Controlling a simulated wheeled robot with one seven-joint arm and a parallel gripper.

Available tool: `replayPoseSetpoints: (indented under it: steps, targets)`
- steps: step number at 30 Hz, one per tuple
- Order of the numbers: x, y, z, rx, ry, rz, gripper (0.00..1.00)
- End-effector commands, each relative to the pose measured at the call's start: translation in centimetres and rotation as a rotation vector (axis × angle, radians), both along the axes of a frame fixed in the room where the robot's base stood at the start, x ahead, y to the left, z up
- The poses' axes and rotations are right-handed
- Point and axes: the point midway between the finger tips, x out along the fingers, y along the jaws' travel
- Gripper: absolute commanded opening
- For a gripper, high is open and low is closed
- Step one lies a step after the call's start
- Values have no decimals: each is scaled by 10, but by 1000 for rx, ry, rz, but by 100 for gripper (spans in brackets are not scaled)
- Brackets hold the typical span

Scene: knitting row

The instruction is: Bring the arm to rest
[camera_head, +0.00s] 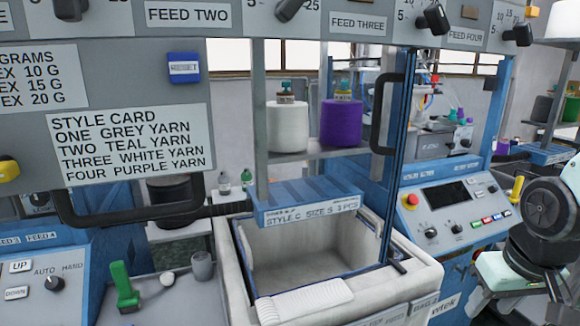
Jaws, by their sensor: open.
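My arm comes in at the right edge, with a large dark round joint above a pale housing. My gripper (528,294) is at the lower right, in front of the blue machine (440,207), and is partly cut off by the frame. Its dark fingers are apart, and I see nothing held between them. It is clear of the white bin (410,262) to its left. Whether it touches the machine front behind it, I cannot tell.
A panel with a style card (130,145) and blue reset switch (184,67) hangs at left, above a dark handle. White (288,127) and purple (341,122) yarn cones stand on a shelf. A green-handled tool (124,287) and grey cup (203,266) are at lower left.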

Motion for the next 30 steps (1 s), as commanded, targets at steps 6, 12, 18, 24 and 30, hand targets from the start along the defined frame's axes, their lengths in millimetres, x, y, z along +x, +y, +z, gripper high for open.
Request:
replayPoseSetpoints:
  steps: [6,12,18,24,30]
  targets:
    - [-16,54,5,12,42,156,44]
    - [-45,106,10,12,94,327,44]
    - [-94,158,17,-3,158,537,44]
    - [-130,183,20,-24,202,670,44]
    - [-133,184,20,-26,206,677,44]
